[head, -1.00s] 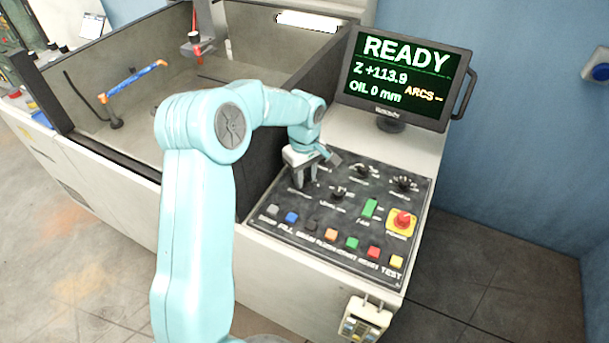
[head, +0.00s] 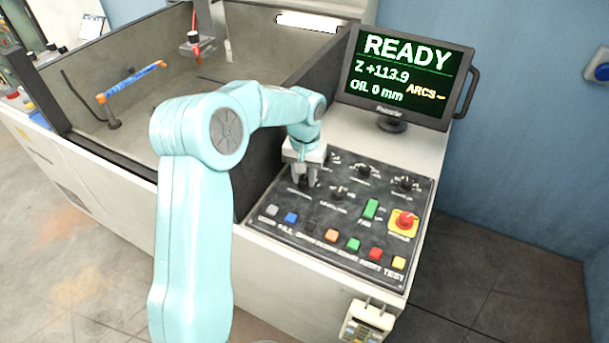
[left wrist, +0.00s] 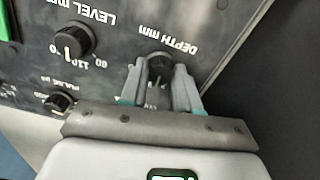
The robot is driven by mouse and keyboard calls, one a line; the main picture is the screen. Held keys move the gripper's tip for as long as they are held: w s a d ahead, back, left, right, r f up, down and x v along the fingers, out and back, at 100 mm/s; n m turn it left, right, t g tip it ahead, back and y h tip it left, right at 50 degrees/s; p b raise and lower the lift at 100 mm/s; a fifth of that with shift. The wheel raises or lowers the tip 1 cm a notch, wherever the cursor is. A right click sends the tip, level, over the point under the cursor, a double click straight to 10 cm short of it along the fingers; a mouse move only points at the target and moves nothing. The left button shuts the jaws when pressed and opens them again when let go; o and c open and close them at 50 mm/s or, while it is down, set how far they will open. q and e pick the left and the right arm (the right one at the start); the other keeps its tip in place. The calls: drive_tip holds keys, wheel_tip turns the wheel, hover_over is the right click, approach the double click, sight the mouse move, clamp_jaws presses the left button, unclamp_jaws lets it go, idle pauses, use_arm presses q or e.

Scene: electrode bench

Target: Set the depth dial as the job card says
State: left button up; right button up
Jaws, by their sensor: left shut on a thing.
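The depth dial (left wrist: 158,66) is a dark knob under the upside-down label "DEPTH mm" in the left wrist view. My left gripper (left wrist: 157,82) is shut on it, one finger on each side; the dial's pointer and scale are mostly hidden. In the head view my left gripper (head: 305,182) points down at the left of the dark control panel (head: 262,222) and covers most of the dial. The level dial (left wrist: 72,41) stands beside it in the left wrist view. I cannot make out a readable job card. My right gripper is not in view.
A monitor (head: 400,75) behind the panel reads READY, Z +113.9, OIL 0 mm. Other knobs (head: 405,183), a row of coloured buttons (head: 331,235) and a red emergency stop (head: 404,220) share the panel. The open tank (head: 200,82) lies to the left behind a dark wall.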

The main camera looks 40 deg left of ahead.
sight(305, 178)
use_arm(q)
drive_tip(key=m, duration=0.6)
drive_tip(key=shift+m, duration=0.3)
idle(0.4)
drive_tip(key=o, duration=1)
drive_tip(key=shift+o, duration=0.2)
wheel_tip(305, 178, up, 16)
drive_tip(key=shift+r, duration=0.15)
